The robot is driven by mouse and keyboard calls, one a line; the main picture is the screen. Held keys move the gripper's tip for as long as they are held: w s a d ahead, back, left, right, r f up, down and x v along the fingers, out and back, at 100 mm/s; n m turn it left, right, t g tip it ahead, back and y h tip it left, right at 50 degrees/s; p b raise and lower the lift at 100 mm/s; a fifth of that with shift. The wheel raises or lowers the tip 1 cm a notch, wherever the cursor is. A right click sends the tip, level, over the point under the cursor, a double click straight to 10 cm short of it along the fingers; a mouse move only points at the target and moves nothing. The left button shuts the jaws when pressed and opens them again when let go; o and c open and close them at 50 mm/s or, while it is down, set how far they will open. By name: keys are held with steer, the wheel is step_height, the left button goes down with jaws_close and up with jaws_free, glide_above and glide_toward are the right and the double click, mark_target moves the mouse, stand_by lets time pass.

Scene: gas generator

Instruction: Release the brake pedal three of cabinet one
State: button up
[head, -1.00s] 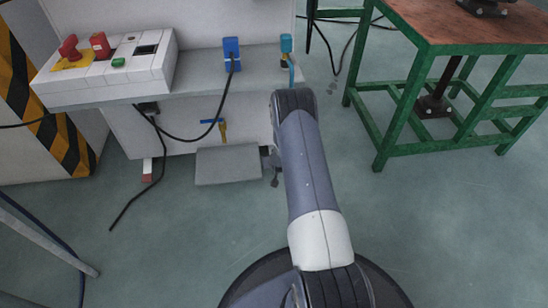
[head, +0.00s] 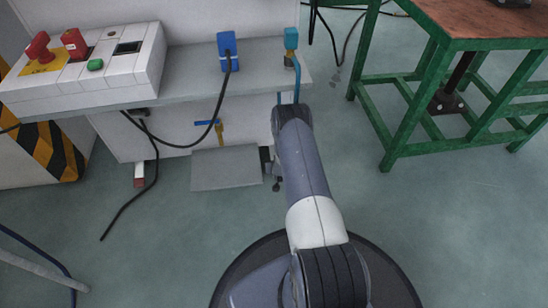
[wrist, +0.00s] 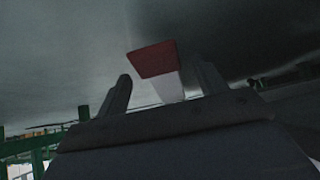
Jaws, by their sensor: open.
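In the wrist view, a flat red piece (wrist: 153,60) on a pale white body (wrist: 168,87) shows between and beyond the two fingers of my gripper (wrist: 162,82). It looks like a brake pedal, but I cannot tell which one. The fingers are apart, with nothing visibly clamped. I cannot tell whether either finger touches the red piece.
A grey plate (head: 227,167) sits low at the cabinet front. Black cables (head: 143,208) hang to the floor on the left. A green-framed table (head: 435,148) stands at the right. The floor between it and my arm is clear.

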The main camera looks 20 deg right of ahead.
steer(key=shift+w+d+f, duration=0.1)
steer(key=shift+w+f, duration=0.2)
steer(key=shift+f, duration=0.05)
steer(key=c, duration=1.3)
steer(key=shift+w, duration=0.1)
steer(key=shift+c, duration=0.5)
